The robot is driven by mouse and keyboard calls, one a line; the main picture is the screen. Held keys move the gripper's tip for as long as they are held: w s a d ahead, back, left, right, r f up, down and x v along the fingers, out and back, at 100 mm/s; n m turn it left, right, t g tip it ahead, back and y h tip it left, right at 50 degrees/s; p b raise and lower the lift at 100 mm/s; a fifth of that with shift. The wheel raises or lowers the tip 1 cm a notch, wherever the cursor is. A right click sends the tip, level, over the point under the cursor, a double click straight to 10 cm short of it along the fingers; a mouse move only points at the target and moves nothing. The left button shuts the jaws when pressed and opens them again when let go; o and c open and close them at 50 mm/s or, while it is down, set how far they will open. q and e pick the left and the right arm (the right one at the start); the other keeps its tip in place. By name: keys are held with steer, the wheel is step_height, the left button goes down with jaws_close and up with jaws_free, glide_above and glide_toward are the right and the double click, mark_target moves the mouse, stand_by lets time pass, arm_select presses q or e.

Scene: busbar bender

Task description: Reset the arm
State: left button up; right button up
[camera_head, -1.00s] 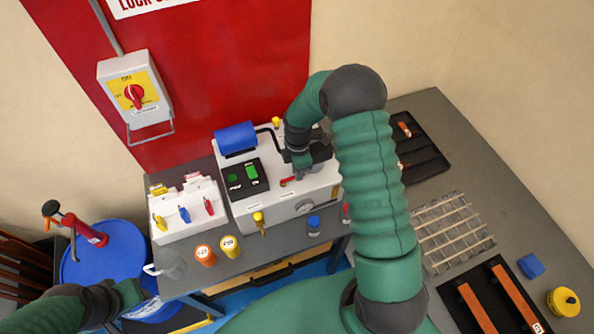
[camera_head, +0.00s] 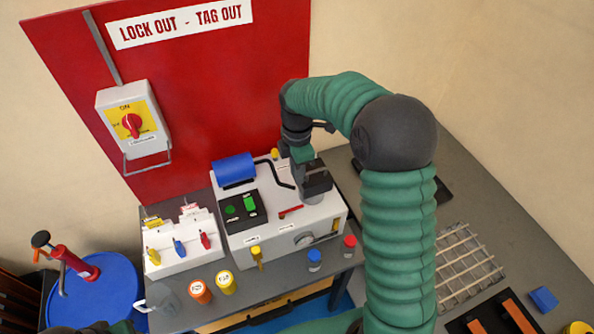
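My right arm (camera_head: 398,230) rises from the bottom right and bends over the white bender machine (camera_head: 290,226). My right gripper (camera_head: 314,190) points down at the right part of the machine's top, beside a red lever (camera_head: 290,211). Its fingers are dark and small, and I cannot tell whether they are apart or hold anything. The machine carries a blue cylinder (camera_head: 234,170) and a black panel with green buttons (camera_head: 239,211). Only a sliver of my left arm (camera_head: 100,328) shows at the bottom left edge; its gripper is out of view.
A switch box (camera_head: 132,124) hangs on the red lockout board (camera_head: 200,85). A white rack with coloured padlocks (camera_head: 180,243) stands left of the machine. Orange (camera_head: 200,292) and yellow (camera_head: 226,282) pots stand in front. A wire grid (camera_head: 466,265) lies right of my arm.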

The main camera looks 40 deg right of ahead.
steer(key=shift+r, duration=0.8)
steer(key=s+a+f+m+t+b, duration=0.2)
steer(key=s+a+f+m+b, duration=0.5)
steer(key=s+a+f+m, duration=0.5)
steer(key=shift+s+a+f+m+t+b, duration=0.35)
steer(key=shift+s+f+m, duration=0.65)
steer(key=shift+m, duration=0.5)
steer(key=shift+s+a+r, duration=0.1)
steer(key=shift+a, duration=0.05)
steer(key=shift+a, duration=0.15)
steer(key=shift+d, duration=0.2)
